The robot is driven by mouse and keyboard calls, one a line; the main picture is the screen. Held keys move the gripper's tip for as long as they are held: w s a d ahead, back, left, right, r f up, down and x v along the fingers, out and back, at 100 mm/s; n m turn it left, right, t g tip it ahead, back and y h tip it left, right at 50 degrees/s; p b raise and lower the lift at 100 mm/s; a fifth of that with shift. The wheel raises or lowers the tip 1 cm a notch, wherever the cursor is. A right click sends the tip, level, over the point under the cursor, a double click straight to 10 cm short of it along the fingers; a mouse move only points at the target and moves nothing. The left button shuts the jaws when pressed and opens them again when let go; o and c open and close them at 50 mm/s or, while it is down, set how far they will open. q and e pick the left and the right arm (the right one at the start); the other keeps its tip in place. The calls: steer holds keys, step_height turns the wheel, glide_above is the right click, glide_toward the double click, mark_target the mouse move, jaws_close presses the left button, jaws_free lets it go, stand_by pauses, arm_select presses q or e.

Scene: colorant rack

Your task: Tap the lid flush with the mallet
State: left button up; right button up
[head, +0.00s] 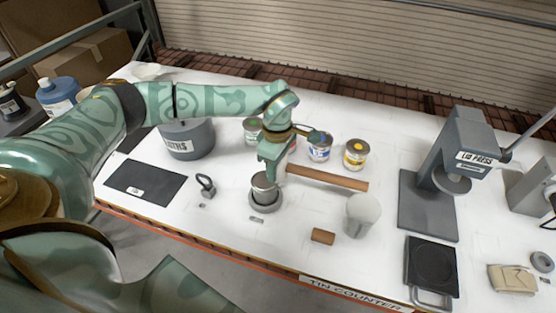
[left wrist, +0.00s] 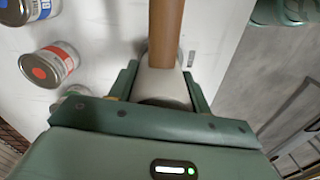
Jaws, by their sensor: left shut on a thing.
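My left gripper (head: 276,158) points down just above and beside the grey tin (head: 264,189), which stands upright in a round grey holder (head: 266,208). It is shut on the mallet's pale grey part (left wrist: 160,85), between its fingers in the left wrist view. The mallet's brown wooden handle (head: 325,178) runs out level to the right. A grey lid (head: 263,181) appears on top of the tin, partly hidden by the gripper; I cannot tell whether it sits flush. My right gripper is not in view.
Paint tins, blue (head: 319,151) and yellow (head: 355,155), stand behind the handle. A pale cup-like cylinder (head: 362,216) and a short brown block (head: 323,236) are at front right. The lid press (head: 464,150) stands farther right. A dark mat (head: 145,182) lies left.

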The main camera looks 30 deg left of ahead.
arm_select(q)
steer(key=shift+f, duration=0.25)
steer(key=shift+f, duration=0.1)
step_height(320, 180, down, 2)
steer(key=shift+f+b, duration=0.1)
steer(key=shift+b, duration=0.5)
steer(key=shift+f, duration=0.25)
steer(key=shift+c, duration=0.6)
step_height(320, 180, up, 6)
steer(key=p, duration=0.5)
steer(key=shift+f, duration=0.35)
